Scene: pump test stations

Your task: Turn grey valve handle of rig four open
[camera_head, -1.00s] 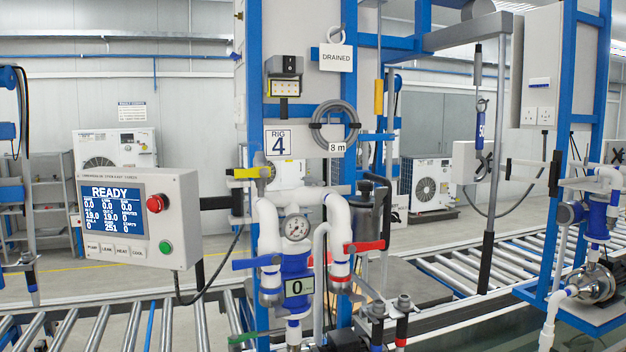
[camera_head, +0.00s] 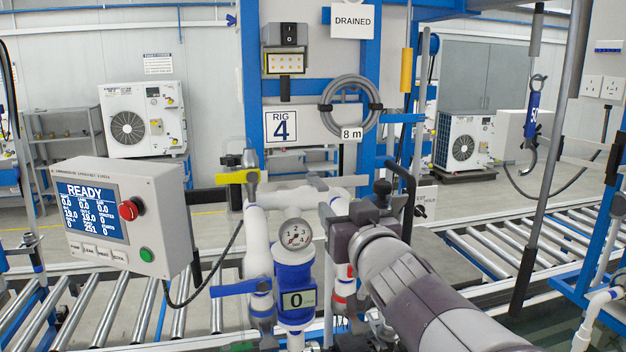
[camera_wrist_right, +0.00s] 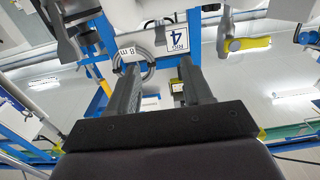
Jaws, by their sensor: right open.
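Rig four is marked by its "RIG 4" plate (camera_head: 281,126), also upside down in the right wrist view (camera_wrist_right: 176,36). A small grey handle (camera_head: 318,184) lies at the top cross pipe, left of my right gripper. My right gripper (camera_head: 338,212) reaches in from the lower right, in front of the right white pipe. In the wrist view its two dark fingers (camera_wrist_right: 160,68) are apart with nothing between them. Whether they touch the pipework cannot be told. My left gripper is out of view.
A yellow handle (camera_head: 238,177) and a blue handle (camera_head: 238,288) sit on the left pipe. A pressure gauge (camera_head: 295,234) stands between the pipes. The control box (camera_head: 165,215) reading READY is at left. A hose coil (camera_head: 345,103) hangs above; roller conveyors run behind.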

